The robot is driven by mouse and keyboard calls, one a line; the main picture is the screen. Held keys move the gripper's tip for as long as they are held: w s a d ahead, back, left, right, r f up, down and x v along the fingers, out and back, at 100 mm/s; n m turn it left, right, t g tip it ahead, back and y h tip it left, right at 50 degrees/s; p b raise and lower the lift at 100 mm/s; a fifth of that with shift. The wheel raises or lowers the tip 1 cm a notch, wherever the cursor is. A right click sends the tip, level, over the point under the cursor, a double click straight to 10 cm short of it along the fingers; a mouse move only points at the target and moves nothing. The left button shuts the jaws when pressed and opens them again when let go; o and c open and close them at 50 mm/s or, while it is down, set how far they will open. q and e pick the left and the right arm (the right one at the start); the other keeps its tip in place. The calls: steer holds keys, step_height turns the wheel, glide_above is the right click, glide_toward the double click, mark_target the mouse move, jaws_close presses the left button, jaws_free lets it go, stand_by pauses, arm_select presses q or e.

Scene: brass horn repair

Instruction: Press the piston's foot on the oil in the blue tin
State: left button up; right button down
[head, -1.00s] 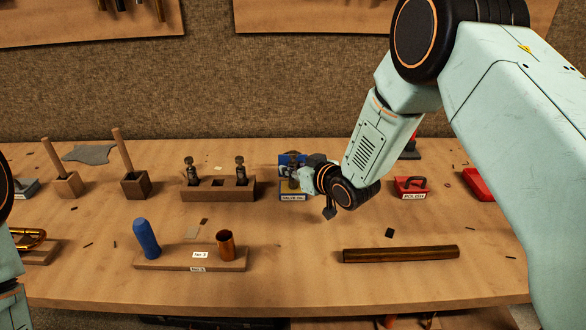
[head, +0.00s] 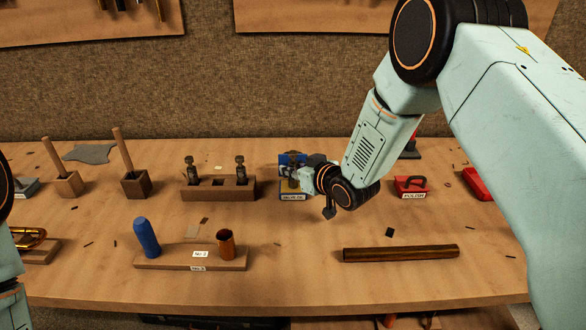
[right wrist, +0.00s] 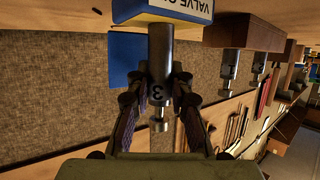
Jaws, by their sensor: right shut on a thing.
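The blue tin (head: 284,194) with the valve oil label stands at the middle of the bench, its blue lid part rising behind. My right gripper (head: 299,174) is shut on a metal piston (head: 293,171) held upright over the tin. In the right wrist view the piston (right wrist: 160,60), marked 3, sits between the fingers (right wrist: 158,92). Its far end meets the edge of the labelled tin (right wrist: 165,9) in the picture. The oil and the foot's contact with it are hidden. My left gripper is out of view; only parts of my left arm show.
A wooden rack (head: 218,190) with two more pistons stands left of the tin. In front are a stand (head: 190,259) with a blue plug and a copper cup, and a dark rod (head: 400,253). A red polish tin (head: 410,186) stands to the right.

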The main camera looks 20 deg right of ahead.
mark_target(293, 152)
steer(key=shift+s+f, duration=0.1)
steer(key=shift+s, duration=0.05)
steer(key=shift+r+p, duration=0.85)
steer(key=shift+r, duration=0.05)
steer(key=shift+r+p, duration=2.1)
steer(key=shift+r, duration=0.6)
steer(key=shift+f, duration=0.15)
